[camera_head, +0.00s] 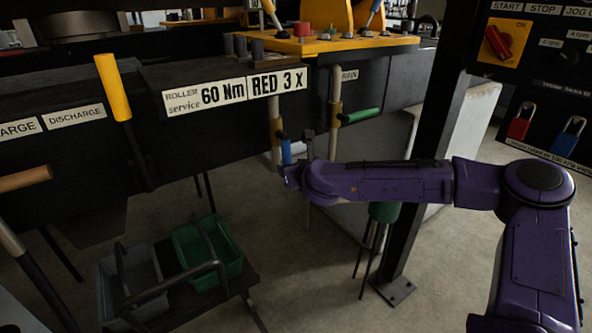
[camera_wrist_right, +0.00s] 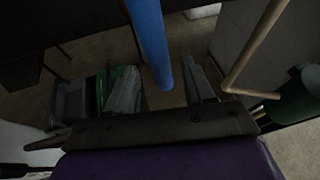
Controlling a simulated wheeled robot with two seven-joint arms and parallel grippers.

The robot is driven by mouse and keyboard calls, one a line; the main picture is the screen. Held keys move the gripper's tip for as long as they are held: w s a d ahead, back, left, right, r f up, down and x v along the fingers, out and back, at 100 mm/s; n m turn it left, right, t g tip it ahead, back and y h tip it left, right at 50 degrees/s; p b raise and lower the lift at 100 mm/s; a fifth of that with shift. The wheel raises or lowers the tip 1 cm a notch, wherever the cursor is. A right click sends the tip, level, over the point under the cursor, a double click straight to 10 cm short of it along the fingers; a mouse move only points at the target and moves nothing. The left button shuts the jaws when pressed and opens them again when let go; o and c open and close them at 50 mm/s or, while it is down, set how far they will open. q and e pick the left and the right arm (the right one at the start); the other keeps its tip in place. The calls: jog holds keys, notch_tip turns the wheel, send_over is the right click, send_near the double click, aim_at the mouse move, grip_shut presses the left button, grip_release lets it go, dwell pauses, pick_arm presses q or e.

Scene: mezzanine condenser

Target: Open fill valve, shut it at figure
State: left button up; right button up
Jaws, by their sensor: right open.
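A blue lever handle (camera_head: 286,149) hangs down beside a vertical pipe (camera_head: 275,112) under the dark panel in the head view. No label reading "fill" shows, so I cannot tell for certain that it is the fill valve. My right gripper (camera_head: 296,165) is at this handle. In the right wrist view the blue handle (camera_wrist_right: 149,35) comes down from the top between the two spread fingers of my right gripper (camera_wrist_right: 162,75). The fingers stand apart on either side, and I see no clear contact. No readout figure is legible. My left gripper is out of view.
A green lever (camera_head: 360,116) sticks out from another pipe (camera_head: 335,95) just right of the blue one. Green (camera_head: 218,262) and grey bins stand below. A dark post (camera_head: 425,150) stands behind my right arm.

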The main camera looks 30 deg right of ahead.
jog(key=v, duration=0.4)
jog(key=shift+s+a+r, duration=0.1)
jog(key=shift+s, duration=0.2)
